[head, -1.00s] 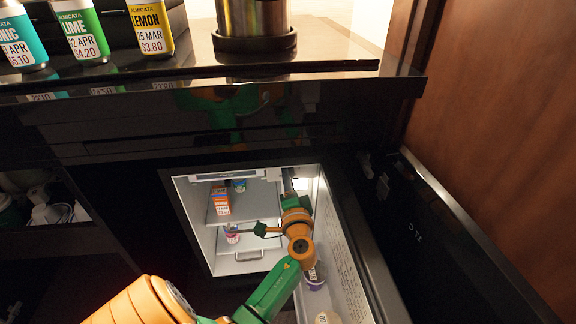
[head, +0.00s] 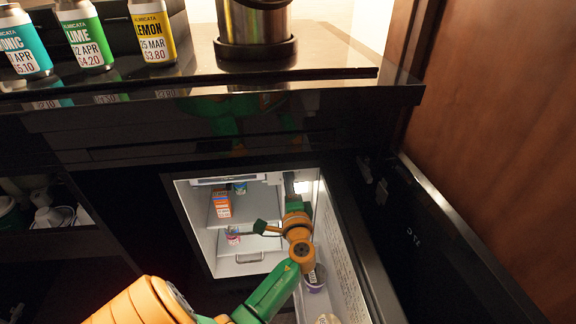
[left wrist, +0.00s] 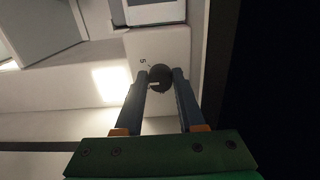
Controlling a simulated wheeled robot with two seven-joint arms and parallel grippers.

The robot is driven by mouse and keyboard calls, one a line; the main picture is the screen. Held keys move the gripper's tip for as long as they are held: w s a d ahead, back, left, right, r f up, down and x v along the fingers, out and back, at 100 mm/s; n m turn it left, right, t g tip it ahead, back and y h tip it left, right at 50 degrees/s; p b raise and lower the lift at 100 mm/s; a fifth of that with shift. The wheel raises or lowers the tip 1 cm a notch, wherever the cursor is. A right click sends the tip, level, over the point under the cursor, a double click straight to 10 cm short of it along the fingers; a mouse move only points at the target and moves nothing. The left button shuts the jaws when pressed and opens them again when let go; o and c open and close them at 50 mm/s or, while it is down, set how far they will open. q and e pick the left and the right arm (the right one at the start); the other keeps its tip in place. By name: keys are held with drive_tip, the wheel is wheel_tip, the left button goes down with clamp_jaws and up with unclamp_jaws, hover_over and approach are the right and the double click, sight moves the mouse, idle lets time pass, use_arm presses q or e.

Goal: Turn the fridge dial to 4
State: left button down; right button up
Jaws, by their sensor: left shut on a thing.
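The fridge dial (left wrist: 160,78) is a small dark round knob on a pale housing inside the fridge, seen in the left wrist view. A number 5 is printed to its upper left; other marks are too small or hidden to read. My left gripper (left wrist: 161,76) has its two fingers on either side of the dial and is shut on it. In the head view my left gripper (head: 262,228) is inside the open fridge, and my own wrist hides the dial there. My right gripper is not in view.
The fridge (head: 248,268) is lit, with an orange carton (head: 221,204) and small tubs inside. A black counter (head: 330,68) with cans (head: 153,32) overhangs above.

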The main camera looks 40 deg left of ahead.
use_arm(q)
drive_tip(key=c, duration=0.5)
unclamp_jaws()
drive_tip(key=v, duration=0.7)
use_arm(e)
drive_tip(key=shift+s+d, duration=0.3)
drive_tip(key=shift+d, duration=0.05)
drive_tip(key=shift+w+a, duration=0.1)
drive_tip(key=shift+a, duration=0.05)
